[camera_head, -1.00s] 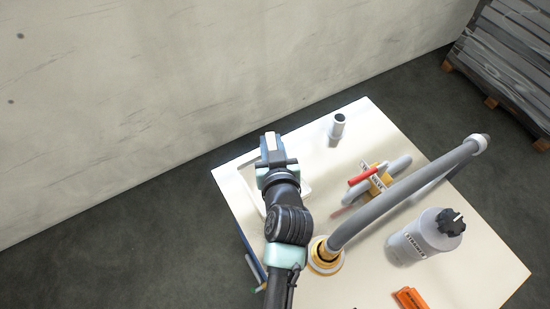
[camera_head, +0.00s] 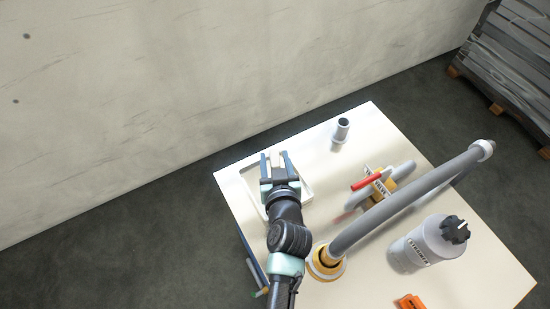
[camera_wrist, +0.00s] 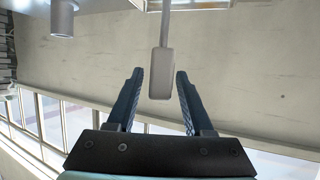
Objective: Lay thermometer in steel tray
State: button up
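My gripper (camera_head: 277,165) is open over the white-looking tray (camera_head: 304,186) at the table's left corner. The tray's pale edge also shows at the top of the wrist view (camera_wrist: 200,5). The thermometer, a thin grey stem with a blocky grey handle (camera_wrist: 161,74), is between my fingers in the wrist view, with a visible gap on each side. It shows in the head view as a pale strip (camera_head: 284,161) between the fingers. Its stem runs toward the tray, and its far tip is out of view. I cannot tell whether it rests on the tray. My wrist hides part of the tray.
A red-handled valve (camera_head: 368,183), a thick arching grey hose (camera_head: 400,208), a grey strainer bottle (camera_head: 418,248) and an orange block (camera_head: 411,301) occupy the table's right side. The wall rises behind.

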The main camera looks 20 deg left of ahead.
jog(key=shift+r, duration=0.1)
jog(key=shift+r, duration=0.1)
jog(key=b+v, duration=0.2)
jog(key=v, duration=1)
jog(key=shift+w+r, duration=0.1)
jog(key=w+d+r+m+t+h, duration=0.1)
jog(key=w+r+t, duration=0.3)
jog(key=r, duration=1)
jog(key=w+d+r+t, duration=0.1)
jog(key=w+r+t, duration=0.3)
jog(key=r, duration=0.9)
jog(key=s+d+r+m+t+h, duration=0.1)
jog(key=s+r+t, duration=0.1)
jog(key=r, duration=0.7)
jog(key=s+d+r+m+t+h, duration=0.1)
jog(key=s+d+r+t+h, duration=0.1)
jog(key=r, duration=0.8)
jog(key=s+d+r+m+t+h, duration=0.1)
jog(key=s+r, duration=0.3)
jog(key=r, duration=0.5)
jog(key=shift+s+d+r+m+t, duration=0.2)
jog(key=shift+s+m+t, duration=0.15)
jog(key=shift+t, duration=0.55)
